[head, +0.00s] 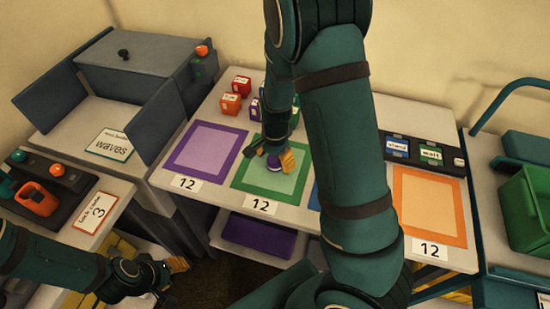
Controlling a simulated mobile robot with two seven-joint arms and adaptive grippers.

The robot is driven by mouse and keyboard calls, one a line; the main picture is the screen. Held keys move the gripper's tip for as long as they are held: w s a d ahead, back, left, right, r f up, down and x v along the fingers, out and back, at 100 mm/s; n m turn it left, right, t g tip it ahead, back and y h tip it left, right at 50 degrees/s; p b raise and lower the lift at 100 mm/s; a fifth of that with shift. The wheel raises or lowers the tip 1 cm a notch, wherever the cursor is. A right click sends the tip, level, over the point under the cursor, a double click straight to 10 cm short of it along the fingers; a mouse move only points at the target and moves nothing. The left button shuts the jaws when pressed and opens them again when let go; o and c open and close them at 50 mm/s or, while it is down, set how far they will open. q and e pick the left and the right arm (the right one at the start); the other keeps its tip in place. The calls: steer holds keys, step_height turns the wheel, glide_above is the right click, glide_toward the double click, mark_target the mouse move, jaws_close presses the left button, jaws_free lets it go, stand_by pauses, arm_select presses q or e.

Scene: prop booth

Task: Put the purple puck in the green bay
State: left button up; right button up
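The purple puck (273,161) shows over the green bay (244,183), a green-bordered square on the table. My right gripper (271,155) reaches down over the bay with its yellow fingertips spread apart. The puck shows between them, closer to the right fingertip, with a gap on the left. I cannot tell whether the puck touches the bay's surface. My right forearm hides part of the table and the bay to the right. My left gripper (173,267) is low at the left, away from the table; its opening is unclear.
A purple-bordered bay (207,150) is left of the green one; an orange-bordered bay (430,205) is at right. Red and purple cubes (231,103) stand behind. A grey open box (140,70), a button panel (45,190) and a green crate (525,210) flank the table.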

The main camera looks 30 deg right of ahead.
mark_target(275, 159)
steer(key=shift+r, duration=0.15)
step_height(275, 159, up, 12)
steer(key=p, duration=0.4)
steer(key=shift+p, duration=0.4)
stand_by(0.4)
